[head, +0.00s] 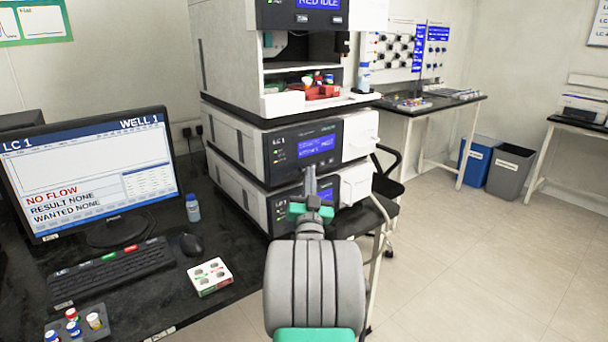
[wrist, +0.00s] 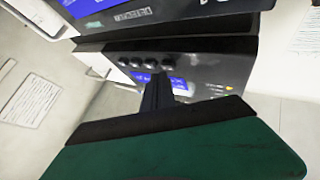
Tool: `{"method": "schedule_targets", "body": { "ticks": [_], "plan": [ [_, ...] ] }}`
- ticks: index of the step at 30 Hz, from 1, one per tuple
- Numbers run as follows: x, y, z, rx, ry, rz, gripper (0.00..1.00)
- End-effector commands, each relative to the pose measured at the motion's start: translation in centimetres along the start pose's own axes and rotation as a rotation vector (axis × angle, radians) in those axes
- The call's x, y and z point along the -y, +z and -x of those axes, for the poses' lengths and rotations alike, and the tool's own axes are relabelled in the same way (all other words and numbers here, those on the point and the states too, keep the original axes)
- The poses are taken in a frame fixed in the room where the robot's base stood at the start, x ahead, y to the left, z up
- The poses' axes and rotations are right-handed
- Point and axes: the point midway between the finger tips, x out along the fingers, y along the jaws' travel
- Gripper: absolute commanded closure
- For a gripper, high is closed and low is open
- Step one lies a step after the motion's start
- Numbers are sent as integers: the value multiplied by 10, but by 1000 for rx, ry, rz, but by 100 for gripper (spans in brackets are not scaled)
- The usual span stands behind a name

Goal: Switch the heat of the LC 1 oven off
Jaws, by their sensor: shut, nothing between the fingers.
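Two modules marked LC 1 stand in the stack, a middle one (head: 285,150) and a lower one (head: 283,212), each with a dark front and a blue display. I cannot read which is the oven. My gripper (head: 310,178) is shut and empty, its tips in front of the stack near the lower module's panel. In the wrist view the shut fingers (wrist: 158,88) reach toward a dark panel (wrist: 215,72) with a row of several dark round buttons (wrist: 137,61) and a blue display partly hidden by the fingers. I cannot tell whether the tips touch it.
A monitor (head: 85,165) reads LC 1, WELL 1, NO FLOW. A chair (head: 388,165) stands right of the stack.

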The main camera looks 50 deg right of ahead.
Motion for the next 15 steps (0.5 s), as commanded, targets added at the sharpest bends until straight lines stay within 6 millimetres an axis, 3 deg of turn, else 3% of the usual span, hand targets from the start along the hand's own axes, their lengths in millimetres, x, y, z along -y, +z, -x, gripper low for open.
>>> {"method": "schedule_targets", "body": {
  "ticks": [15],
  "plan": [
    [-4, -6, 7, 0, -4, 1, 100]
  ]
}}
